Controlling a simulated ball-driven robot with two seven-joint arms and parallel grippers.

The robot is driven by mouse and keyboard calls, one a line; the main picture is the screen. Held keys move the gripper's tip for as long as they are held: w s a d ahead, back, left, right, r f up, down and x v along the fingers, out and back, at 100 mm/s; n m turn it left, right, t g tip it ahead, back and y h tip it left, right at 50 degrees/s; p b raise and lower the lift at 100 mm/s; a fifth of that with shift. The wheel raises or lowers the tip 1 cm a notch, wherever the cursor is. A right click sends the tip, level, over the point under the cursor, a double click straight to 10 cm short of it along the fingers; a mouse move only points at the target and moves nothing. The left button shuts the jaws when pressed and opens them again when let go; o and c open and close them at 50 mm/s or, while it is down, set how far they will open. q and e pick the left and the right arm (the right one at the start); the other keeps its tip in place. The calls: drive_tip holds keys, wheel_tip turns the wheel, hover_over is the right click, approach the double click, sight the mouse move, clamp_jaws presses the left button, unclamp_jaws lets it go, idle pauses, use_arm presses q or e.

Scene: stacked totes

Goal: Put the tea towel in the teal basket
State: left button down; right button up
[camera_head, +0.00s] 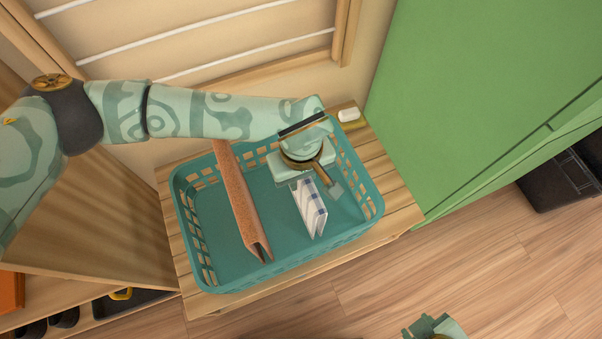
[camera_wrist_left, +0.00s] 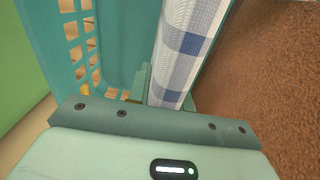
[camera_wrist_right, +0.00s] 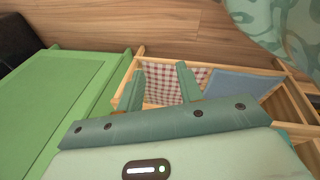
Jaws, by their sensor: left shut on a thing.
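The tea towel (camera_head: 312,210), white with blue checks and folded flat, stands on edge inside the right half of the teal basket (camera_head: 236,288). My left gripper (camera_head: 307,183) reaches down into the basket and is shut on the towel's upper end. The towel also shows between the fingers in the left wrist view (camera_wrist_left: 182,50). I cannot tell whether its lower edge touches the basket floor. My right gripper (camera_wrist_right: 158,85) is open and empty, away from the basket; a bit of it shows at the bottom edge of the head view.
A folded rust-brown textured piece (camera_head: 243,205) stands in the basket, left of the towel. The basket sits on a slatted wooden stand (camera_head: 398,213). A small white-and-yellow item (camera_head: 349,117) lies behind it. A green cabinet (camera_head: 470,90) stands right; open floor lies in front.

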drive_tip(key=shift+w+a+r, duration=0.1)
use_arm(q)
drive_tip(key=shift+f, duration=0.1)
drive_tip(key=c, duration=1.3)
unclamp_jaws()
drive_tip(key=shift+o, duration=0.2)
wheel_tip(320, 180, up, 9)
drive_tip(key=p, duration=0.4)
drive_tip(key=shift+p, duration=0.4)
wheel_tip(320, 180, up, 3)
drive_tip(key=shift+p, duration=0.7)
use_arm(e)
drive_tip(key=s+d+f+g, duration=0.1)
drive_tip(key=s+d+f, duration=0.1)
drive_tip(key=s, duration=0.3)
drive_tip(key=s+d+f+g+h, duration=0.1)
drive_tip(key=s+d+f+g, duration=0.1)
drive_tip(key=s, duration=0.4)
drive_tip(key=shift+d+f+n, duration=0.3)
drive_tip(key=shift+d+f, duration=0.2)
drive_tip(key=shift+f, duration=0.85)
